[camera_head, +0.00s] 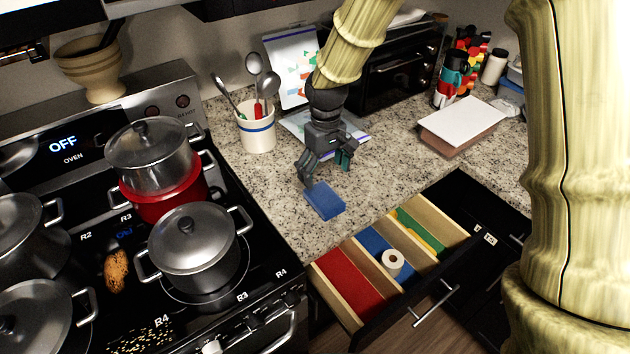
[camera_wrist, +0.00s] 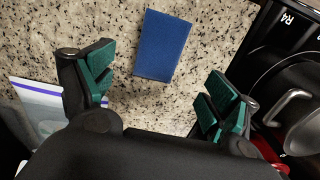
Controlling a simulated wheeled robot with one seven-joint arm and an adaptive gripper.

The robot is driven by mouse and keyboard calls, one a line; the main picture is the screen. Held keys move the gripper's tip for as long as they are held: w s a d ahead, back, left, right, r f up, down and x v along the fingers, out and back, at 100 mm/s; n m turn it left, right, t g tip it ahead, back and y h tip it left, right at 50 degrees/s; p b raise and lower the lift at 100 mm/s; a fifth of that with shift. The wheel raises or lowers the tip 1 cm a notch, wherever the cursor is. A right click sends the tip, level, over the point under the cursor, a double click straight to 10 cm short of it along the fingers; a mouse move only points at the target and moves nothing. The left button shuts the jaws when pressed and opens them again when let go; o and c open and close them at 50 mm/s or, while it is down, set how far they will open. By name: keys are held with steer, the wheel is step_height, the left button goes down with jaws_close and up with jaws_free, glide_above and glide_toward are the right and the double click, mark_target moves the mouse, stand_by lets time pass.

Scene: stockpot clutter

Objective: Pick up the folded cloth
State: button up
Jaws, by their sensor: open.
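The folded cloth (camera_head: 324,200) is a small blue rectangle lying flat on the granite counter, near its front edge above the open drawer. In the wrist view the cloth (camera_wrist: 162,46) lies beyond the fingertips, roughly centred between them. My gripper (camera_head: 325,170) is open and empty, above the counter and just behind the cloth. In the wrist view my gripper (camera_wrist: 158,92) shows its two green-padded fingers wide apart, with bare counter between them. The cloth appears clear of both fingers.
The stove with pots (camera_head: 195,245) stands left. An open drawer (camera_head: 345,285) with red, blue and green sections holds a white roll (camera_head: 393,262). A utensil crock (camera_head: 256,130), a toaster oven (camera_head: 398,70) and a box with a white top (camera_head: 462,122) stand around the counter.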

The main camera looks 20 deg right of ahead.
mark_target(324, 196)
steer(key=shift+w+r, duration=0.15)
steer(key=shift+w, duration=0.2)
steer(key=shift+f, duration=0.2)
steer(key=shift+s+f+p, duration=0.6)
steer(key=shift+s+f, duration=0.3)
steer(key=shift+s, duration=0.2)
steer(key=shift+s+f, duration=0.15)
steer(key=shift+s, duration=0.2)
steer(key=shift+f, duration=0.3)
steer(key=w+f, duration=0.2)
steer(key=shift+w+f+p, duration=0.2)
steer(key=shift+w+p, duration=0.1)
steer(key=shift+p, duration=0.1)
steer(key=shift+s+d+f+p, duration=0.1)
steer(key=shift+s+f+p, duration=0.35)
steer(key=shift+s+p, duration=0.3)
steer(key=f, duration=0.1)
steer(key=w+f+p, duration=0.1)
steer(key=f, duration=0.1)
steer(key=shift+f, duration=0.2)
steer(key=shift+s, duration=0.2)
steer(key=shift+w, duration=0.1)
steer(key=shift+c, duration=0.3)
steer(key=shift+f, duration=0.1)
steer(key=c, duration=1.1)
